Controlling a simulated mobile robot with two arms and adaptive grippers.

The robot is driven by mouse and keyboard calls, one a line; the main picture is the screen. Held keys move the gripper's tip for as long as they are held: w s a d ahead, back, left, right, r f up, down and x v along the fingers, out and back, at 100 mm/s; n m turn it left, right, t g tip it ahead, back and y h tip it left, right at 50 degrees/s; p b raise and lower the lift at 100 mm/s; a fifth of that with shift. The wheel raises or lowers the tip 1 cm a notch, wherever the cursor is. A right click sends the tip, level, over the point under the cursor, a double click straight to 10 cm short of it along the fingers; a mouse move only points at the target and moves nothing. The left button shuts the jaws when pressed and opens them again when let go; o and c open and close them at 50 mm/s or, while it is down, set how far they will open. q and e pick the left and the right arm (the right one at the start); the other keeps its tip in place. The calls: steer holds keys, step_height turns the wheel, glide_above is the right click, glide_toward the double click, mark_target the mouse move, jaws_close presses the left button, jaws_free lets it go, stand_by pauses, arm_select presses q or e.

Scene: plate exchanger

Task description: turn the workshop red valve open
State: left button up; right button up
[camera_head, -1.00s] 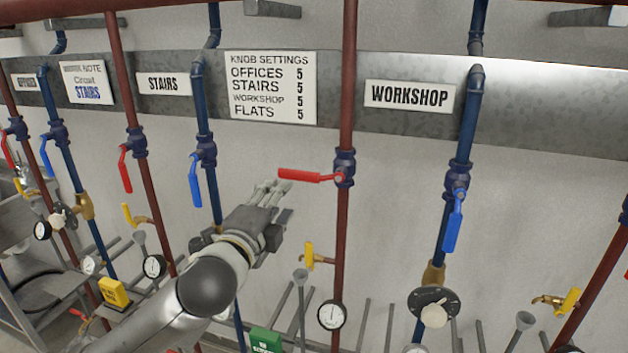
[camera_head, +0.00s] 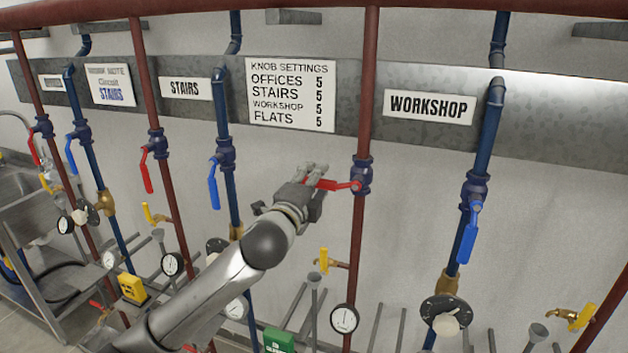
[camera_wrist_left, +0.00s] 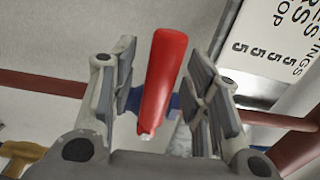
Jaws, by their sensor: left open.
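The red valve handle (camera_head: 340,185) left of the WORKSHOP sign sticks out sideways to the left from its dark blue valve body (camera_head: 361,175) on a red pipe. My left gripper (camera_head: 314,178) is at the handle's free end, which it partly hides in the head view. In the left wrist view the red handle (camera_wrist_left: 163,80) lies between the two open fingers (camera_wrist_left: 160,95), with a gap on each side. The WORKSHOP sign (camera_head: 429,106) is on the grey metal strip. My right gripper does not show.
A blue valve handle (camera_head: 467,235) hangs down on the blue pipe to the right. Another blue handle (camera_head: 213,187) is on the pipe to the left. A yellow tap (camera_head: 324,261) and a gauge (camera_head: 344,318) are below the red valve. Bare wall lies around my gripper.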

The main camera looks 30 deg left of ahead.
arm_select(q)
jaws_close()
stand_by(0.4)
steer(key=shift+w+f, duration=0.1)
